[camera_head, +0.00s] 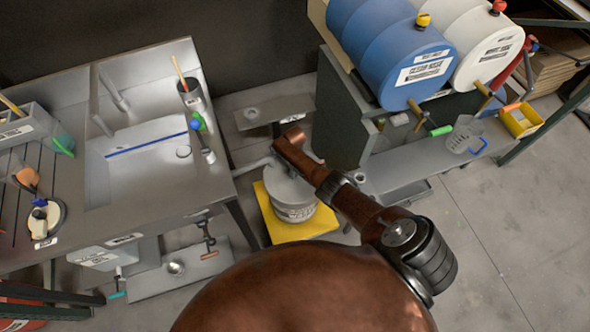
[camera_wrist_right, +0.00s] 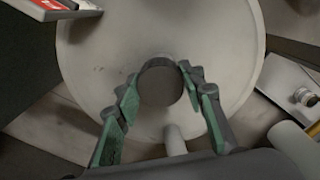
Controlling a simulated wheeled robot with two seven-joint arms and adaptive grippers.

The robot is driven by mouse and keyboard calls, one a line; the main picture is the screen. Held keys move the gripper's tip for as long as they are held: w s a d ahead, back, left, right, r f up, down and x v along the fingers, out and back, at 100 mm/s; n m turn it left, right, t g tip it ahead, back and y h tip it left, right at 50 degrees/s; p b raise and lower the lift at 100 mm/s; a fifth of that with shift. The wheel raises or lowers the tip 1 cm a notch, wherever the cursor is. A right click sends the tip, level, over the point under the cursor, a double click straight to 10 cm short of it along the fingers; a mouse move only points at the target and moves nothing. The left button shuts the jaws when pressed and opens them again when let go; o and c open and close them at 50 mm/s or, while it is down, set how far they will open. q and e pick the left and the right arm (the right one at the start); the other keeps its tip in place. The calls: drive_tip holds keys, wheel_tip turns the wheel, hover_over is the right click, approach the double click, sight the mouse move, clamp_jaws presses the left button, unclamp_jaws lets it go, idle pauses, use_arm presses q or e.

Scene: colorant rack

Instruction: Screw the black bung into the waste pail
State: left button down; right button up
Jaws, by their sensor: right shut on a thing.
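The waste pail (camera_head: 296,213) is a grey drum with a label, standing on a yellow mat (camera_head: 265,225) in the middle of the head view. Its pale round lid (camera_wrist_right: 95,50) fills much of the right wrist view. In the head view my right arm hides the bung. My left gripper is not in view.
A steel sink bench (camera_head: 165,190) stands left of the pail. To the right are a dark cabinet (camera_head: 343,115) with a blue drum (camera_head: 395,50) and a white drum (camera_head: 470,40), and a low grey shelf (camera_head: 420,165). Open floor (camera_head: 510,230) lies at the right.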

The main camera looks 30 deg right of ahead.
drive_tip(key=c, duration=0.3)
drive_tip(key=m, duration=0.6)
drive_tip(key=shift+m+p, duration=0.3)
drive_tip(key=m, duration=0.4)
drive_tip(key=shift+a, duration=0.1)
drive_tip(key=m, duration=0.3)
drive_tip(key=shift+c, duration=0.2)
drive_tip(key=o, duration=1.1)
drive_tip(key=n, duration=0.6)
drive_tip(key=shift+f+n, duration=0.1)
drive_tip(key=shift+n, duration=0.3)
drive_tip(key=n, duration=0.6)
drive_tip(key=shift+n, duration=0.4)
